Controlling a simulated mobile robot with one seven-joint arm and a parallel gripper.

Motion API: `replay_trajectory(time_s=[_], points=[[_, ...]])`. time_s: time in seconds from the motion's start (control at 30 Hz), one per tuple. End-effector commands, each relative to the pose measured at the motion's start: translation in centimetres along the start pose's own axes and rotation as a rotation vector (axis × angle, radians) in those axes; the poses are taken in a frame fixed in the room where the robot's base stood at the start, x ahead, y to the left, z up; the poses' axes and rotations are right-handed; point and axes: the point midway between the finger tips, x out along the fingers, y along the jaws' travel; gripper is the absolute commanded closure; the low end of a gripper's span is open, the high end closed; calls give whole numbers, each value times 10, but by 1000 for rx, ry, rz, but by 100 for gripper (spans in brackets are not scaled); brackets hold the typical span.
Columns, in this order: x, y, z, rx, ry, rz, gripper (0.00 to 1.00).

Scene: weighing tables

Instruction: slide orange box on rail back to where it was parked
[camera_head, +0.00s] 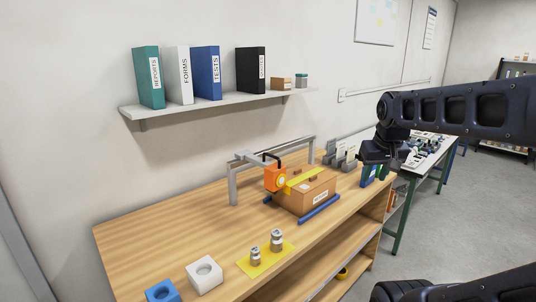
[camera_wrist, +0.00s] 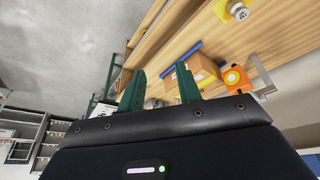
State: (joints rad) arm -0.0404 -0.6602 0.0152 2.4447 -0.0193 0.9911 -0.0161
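The orange box (camera_head: 274,178) hangs on a grey rail (camera_head: 270,152) carried by grey posts on the wooden table. It sits part-way along the rail, at the left end of a cardboard carton (camera_head: 318,196), with a round pale spot on its face. The orange box also shows in the wrist view (camera_wrist: 236,79), right of my fingers. My gripper (camera_wrist: 160,69) has two dark green fingers standing apart with nothing held between them. In the head view my gripper (camera_head: 376,163) is right of the carton, apart from the orange box.
The carton rests on blue bars (camera_head: 320,209) with a yellow strip (camera_head: 305,180) over it. Metal weights (camera_head: 277,240) stand on a yellow mat (camera_head: 257,267). White (camera_head: 205,275) and blue (camera_head: 162,291) blocks are at the front left. A wall shelf (camera_head: 215,105) holds binders. Floor at right is clear.

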Motion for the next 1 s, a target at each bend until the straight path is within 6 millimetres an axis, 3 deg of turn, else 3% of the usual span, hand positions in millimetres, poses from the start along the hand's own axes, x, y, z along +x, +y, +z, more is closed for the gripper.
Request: replay_trajectory(time_s=[0.1,0.47,0.77,1.0], points=[[-6,-11,-37,-66,-30,3,66],[-9,-59,-140,-257,-104,11,66],[5,-118,-218,-414,-161,16,66],[27,-177,-272,-537,-204,19,66]])
